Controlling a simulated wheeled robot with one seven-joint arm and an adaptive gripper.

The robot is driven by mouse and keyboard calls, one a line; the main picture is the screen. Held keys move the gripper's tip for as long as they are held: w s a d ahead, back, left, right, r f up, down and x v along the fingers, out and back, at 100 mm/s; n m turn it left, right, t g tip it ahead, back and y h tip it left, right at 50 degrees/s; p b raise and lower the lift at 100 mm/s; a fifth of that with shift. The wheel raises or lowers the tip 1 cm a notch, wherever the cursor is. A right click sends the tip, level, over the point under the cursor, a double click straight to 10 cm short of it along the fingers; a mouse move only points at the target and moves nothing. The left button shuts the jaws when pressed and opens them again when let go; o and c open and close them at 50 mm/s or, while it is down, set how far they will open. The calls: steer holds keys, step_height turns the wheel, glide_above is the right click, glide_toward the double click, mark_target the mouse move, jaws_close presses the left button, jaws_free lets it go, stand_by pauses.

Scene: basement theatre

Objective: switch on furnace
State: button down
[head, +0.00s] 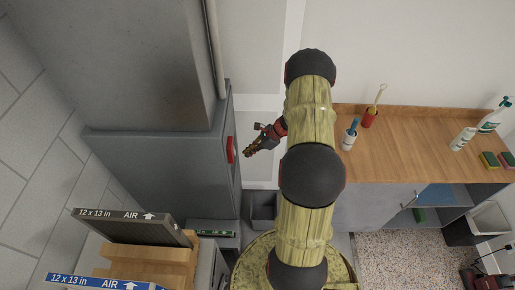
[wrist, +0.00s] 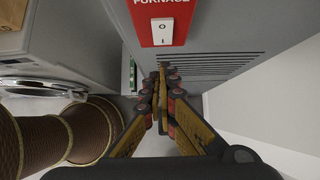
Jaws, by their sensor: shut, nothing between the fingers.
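The grey furnace (head: 155,165) stands at the left in the head view, and its vented front (wrist: 225,35) fills the top of the wrist view. A red plate (head: 231,149) sits on its side facing my gripper. In the wrist view the red plate (wrist: 187,28) reads "FURNACE" and carries a white rocker switch (wrist: 162,32) with two marks. I cannot tell which way the rocker is set. My gripper (head: 248,153) is shut and empty, just right of the plate. In the wrist view its fingertips (wrist: 164,73) appear below the switch, seemingly apart from it.
A wooden counter (head: 420,125) with bottles, brushes and sponges stands at the right. Air filters (head: 130,227) stand at the lower left in the head view. A grey bin (head: 263,208) is on the floor between the furnace and counter. A white front-loading machine (wrist: 60,88) shows in the wrist view.

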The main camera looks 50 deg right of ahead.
steer(key=shift+w+a, duration=0.8)
steer(key=shift+w, duration=0.2)
steer(key=shift+w+a+f+b, duration=0.25)
steer(key=shift+b, duration=0.1)
steer(key=shift+r, duration=0.1)
steer(key=shift+r+p, duration=0.5)
steer(key=shift+r, duration=0.25)
